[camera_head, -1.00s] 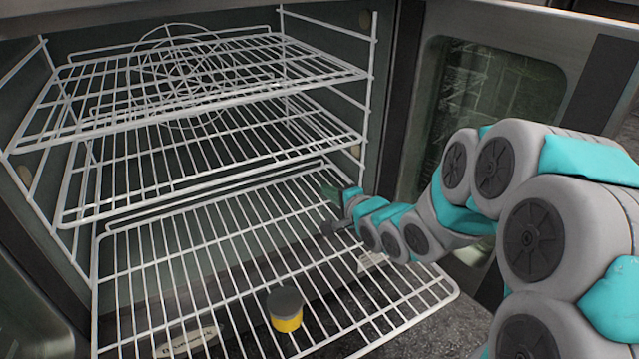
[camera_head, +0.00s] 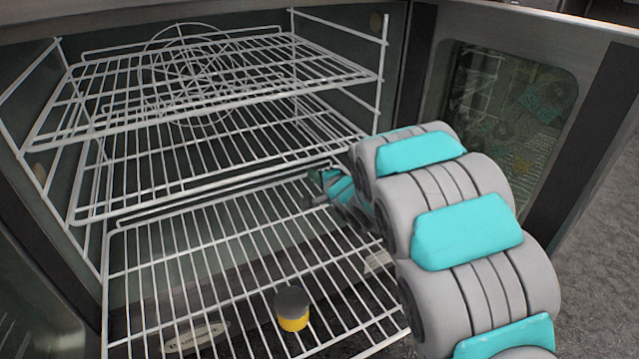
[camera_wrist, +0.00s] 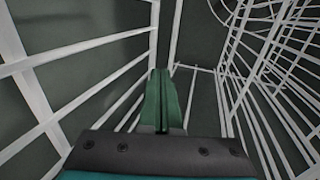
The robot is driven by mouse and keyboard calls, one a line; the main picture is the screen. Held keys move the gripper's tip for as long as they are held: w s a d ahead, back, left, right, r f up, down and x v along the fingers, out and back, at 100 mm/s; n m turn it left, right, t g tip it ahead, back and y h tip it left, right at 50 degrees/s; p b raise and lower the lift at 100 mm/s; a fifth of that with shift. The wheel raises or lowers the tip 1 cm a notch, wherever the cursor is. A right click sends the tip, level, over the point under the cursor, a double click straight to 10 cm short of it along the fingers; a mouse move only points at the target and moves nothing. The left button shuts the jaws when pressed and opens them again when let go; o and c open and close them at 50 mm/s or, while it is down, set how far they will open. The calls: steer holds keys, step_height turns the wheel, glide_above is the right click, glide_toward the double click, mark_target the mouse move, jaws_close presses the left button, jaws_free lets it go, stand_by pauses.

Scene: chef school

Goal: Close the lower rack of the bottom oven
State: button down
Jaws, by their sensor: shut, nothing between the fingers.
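The lower rack (camera_head: 165,290) of the oven is a white wire shelf, pulled well out of the open oven, with its front reaching past the oven mouth. My gripper (camera_head: 314,190) is near the right rear part of this rack, at the oven opening. The arm hides the rack's right front corner. In the wrist view my gripper (camera_wrist: 162,88) has its green fingers together with nothing between them, pointing at white wires inside the oven. I cannot tell whether it touches the rack.
The middle rack (camera_head: 200,160) and upper rack (camera_head: 240,70) are inside the oven above. The open oven door (camera_head: 510,100) stands at the right, beyond my arm.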

steer(key=shift+w+a, duration=0.15)
steer(key=shift+w, duration=0.05)
stand_by(0.3)
steer(key=shift+w+a+r+p, duration=0.1)
steer(key=shift+w+a+p, duration=0.1)
steer(key=shift+p, duration=0.15)
steer(key=w+a+p, duration=0.1)
steer(key=w+p, duration=0.1)
steer(key=w+a+p, duration=0.1)
steer(key=w+p, duration=0.1)
steer(key=w+a+p, duration=0.2)
steer(key=shift+w+r, duration=0.1)
steer(key=shift+w, duration=0.15)
steer(key=shift+w+a+f, duration=0.1)
steer(key=shift+w+f, duration=0.15)
steer(key=shift+w, duration=0.2)
steer(key=shift+s+p, duration=0.1)
steer(key=shift+p, duration=0.2)
